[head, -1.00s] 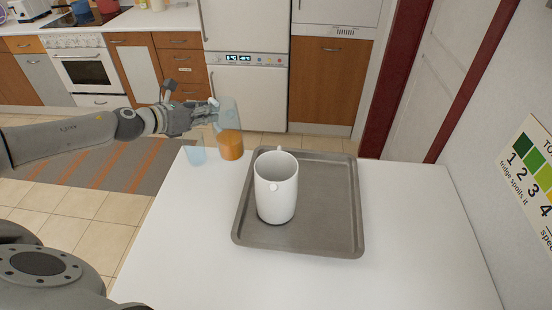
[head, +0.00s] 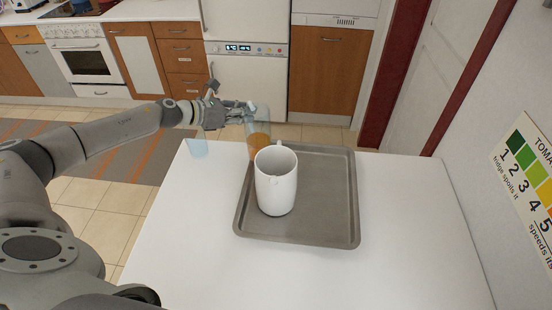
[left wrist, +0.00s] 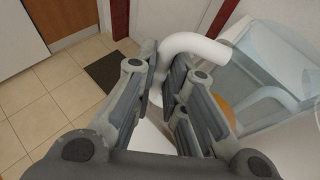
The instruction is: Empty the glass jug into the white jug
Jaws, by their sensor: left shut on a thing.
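The glass jug (head: 257,118) is clear and holds orange liquid in its lower part. My left gripper (head: 243,110) is shut on it from the left, at its handle side. The jug is beyond the white jug (head: 275,188), whose rim hides part of its base. The white jug stands upright on the grey tray (head: 325,210); its inside bottom is hidden. In the left wrist view, the fingers (left wrist: 165,85) close at a pale curved handle, and the glass jug (left wrist: 275,65) shows at the right. My right gripper is not in view.
The table (head: 185,240) is clear left of and in front of the tray. A wall with a coloured chart (head: 530,165) is on the right; kitchen cabinets stand behind.

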